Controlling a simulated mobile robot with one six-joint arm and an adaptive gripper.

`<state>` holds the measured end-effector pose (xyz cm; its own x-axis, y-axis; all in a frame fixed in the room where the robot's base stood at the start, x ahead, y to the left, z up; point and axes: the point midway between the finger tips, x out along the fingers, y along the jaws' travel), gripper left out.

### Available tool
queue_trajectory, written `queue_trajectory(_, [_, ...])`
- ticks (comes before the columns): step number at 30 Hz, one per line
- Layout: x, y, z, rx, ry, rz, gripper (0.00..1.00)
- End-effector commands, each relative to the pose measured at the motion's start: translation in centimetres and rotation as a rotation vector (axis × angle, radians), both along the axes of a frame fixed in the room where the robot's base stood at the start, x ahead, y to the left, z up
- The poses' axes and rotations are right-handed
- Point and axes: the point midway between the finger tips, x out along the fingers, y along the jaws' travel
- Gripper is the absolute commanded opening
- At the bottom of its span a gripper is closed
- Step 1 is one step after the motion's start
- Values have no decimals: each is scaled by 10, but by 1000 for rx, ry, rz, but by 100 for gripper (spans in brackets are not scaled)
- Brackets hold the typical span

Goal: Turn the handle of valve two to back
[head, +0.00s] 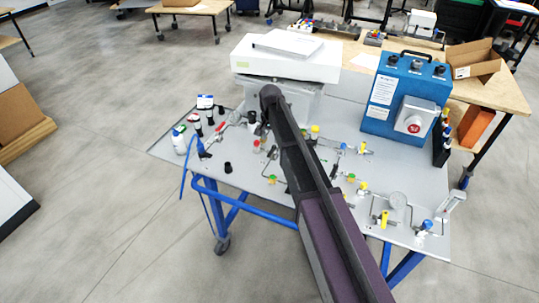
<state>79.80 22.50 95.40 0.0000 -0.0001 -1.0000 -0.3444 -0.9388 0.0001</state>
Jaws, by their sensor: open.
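Several small valves with coloured handles stand on the grey panel table (240,175), joined by thin metal pipes. A green handle (272,180) is left of my arm. I cannot tell which one is valve two, and the handle directions are too small to read. My arm crosses the middle of the head view and hides part of the panel. My gripper is not visible.
A white analyser box (287,62) stands at the back of the table. A blue case (380,105) with a red knob stands at the back right. Bottles and black-capped vials (197,128) stand at the left. Open floor lies left of the table.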

Motion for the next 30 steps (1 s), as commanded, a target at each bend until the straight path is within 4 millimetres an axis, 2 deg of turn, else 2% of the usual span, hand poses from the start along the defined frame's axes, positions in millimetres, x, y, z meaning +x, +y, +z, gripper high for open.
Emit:
queue_trajectory(1, [0,0,-8,0,0,0,57])
queue_trajectory(18, [0,1,-52,0,0,1,57])
queue_trajectory(30, [0,2,-69,0,0,2,57])
